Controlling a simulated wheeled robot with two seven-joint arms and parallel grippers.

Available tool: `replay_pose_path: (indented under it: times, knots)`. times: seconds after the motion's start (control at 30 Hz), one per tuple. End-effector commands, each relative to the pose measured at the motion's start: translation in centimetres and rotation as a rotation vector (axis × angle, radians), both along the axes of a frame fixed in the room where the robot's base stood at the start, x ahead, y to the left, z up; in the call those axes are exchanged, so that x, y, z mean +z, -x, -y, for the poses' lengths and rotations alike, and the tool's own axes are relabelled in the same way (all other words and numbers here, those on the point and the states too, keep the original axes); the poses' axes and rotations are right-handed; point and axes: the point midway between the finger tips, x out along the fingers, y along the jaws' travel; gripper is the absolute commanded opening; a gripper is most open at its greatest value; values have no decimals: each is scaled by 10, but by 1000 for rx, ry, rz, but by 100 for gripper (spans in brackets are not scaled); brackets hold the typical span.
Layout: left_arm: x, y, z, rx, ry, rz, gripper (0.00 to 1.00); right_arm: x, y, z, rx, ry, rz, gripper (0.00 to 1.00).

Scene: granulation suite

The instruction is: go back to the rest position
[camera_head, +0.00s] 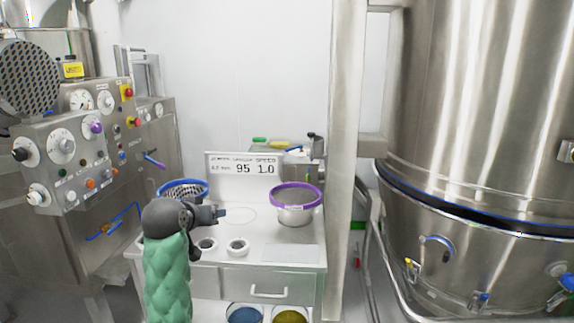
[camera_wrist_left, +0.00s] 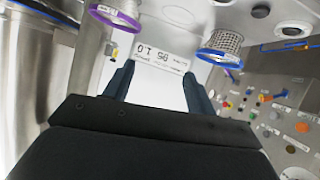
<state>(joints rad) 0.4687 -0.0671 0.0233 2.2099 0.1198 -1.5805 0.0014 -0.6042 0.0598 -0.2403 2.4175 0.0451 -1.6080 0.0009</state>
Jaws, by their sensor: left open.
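My left arm, in a green sleeve, comes up from the bottom in the head view. My left gripper (camera_head: 222,213) is over the left part of a small steel table (camera_head: 215,254). In the left wrist view the two dark fingers of the left gripper (camera_wrist_left: 160,82) stand apart with nothing between them. A white sign (camera_head: 243,169) reading "95 1.0" stands at the back of the table and shows beyond the fingers in the wrist view. My right gripper is in neither view.
A purple-rimmed steel sieve (camera_head: 296,202) stands on the table at right, a blue-rimmed mesh basket (camera_head: 184,187) behind my wrist at left. A control panel (camera_head: 72,155) with knobs is at far left, a large steel vessel (camera_head: 480,120) at right. Free air lies above the table.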

Motion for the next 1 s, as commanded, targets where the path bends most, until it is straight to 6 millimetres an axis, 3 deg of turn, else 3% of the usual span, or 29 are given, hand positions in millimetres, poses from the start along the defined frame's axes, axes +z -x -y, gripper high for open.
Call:
replay_pose_path:
  times: [0.03,0.2,0.67,1.0]
  knots:
    - [-18,13,3,-2,-18,-28,56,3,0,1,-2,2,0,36]
    - [-71,54,14,-8,-65,-105,56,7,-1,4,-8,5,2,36]
    - [-195,170,44,-73,-139,-295,56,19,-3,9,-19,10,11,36]
    - [-285,267,63,-142,-156,-490,56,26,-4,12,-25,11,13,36]
